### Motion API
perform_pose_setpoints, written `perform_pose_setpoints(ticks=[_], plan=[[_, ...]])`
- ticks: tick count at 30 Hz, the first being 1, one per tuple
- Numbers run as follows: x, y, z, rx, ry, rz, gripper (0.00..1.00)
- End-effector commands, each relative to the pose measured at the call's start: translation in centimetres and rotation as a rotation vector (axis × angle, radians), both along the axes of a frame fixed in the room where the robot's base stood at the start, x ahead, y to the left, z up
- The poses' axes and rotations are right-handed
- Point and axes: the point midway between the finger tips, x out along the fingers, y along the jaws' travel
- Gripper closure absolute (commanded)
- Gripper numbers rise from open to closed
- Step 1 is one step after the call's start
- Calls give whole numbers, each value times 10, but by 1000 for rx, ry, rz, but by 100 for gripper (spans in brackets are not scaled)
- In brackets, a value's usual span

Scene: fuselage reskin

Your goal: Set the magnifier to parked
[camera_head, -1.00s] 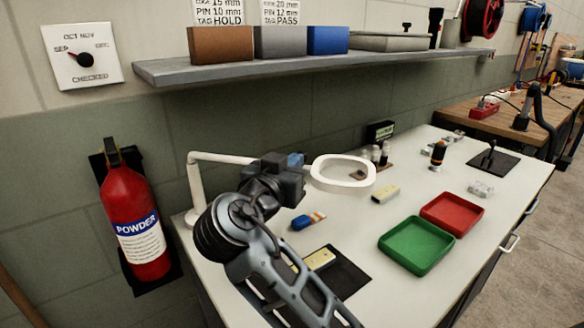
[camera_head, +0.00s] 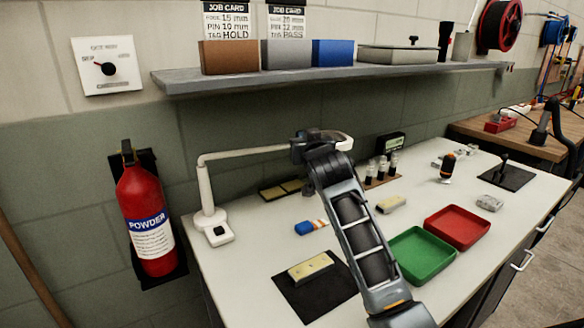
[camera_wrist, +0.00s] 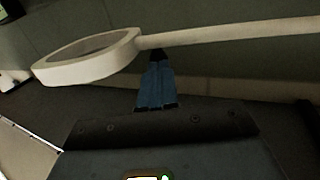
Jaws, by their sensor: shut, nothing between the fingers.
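The magnifier is a white ring head on a white jointed arm (camera_head: 245,154), with its post and base (camera_head: 207,218) at the bench's left back corner. The arm reaches right along the wall. In the head view the ring (camera_head: 345,139) is mostly hidden behind my wrist. In the wrist view the whole ring (camera_wrist: 112,67) shows at upper left, its arm (camera_wrist: 230,32) running right. My gripper (camera_wrist: 157,58) is shut and empty, its blue fingers right by the joint of ring and arm. I cannot tell if they touch it.
The shelf (camera_head: 300,76) with boxes overhangs the back of the bench. A fire extinguisher (camera_head: 140,190) hangs left.

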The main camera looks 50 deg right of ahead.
Motion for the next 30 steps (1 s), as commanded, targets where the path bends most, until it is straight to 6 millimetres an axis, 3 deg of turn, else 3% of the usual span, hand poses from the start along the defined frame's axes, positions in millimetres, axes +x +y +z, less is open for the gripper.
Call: perform_pose_setpoints(ticks=[9,30], plan=[[23,-16,-1,1,2,-3,100],[29,-22,1,0,-1,-5,100]])
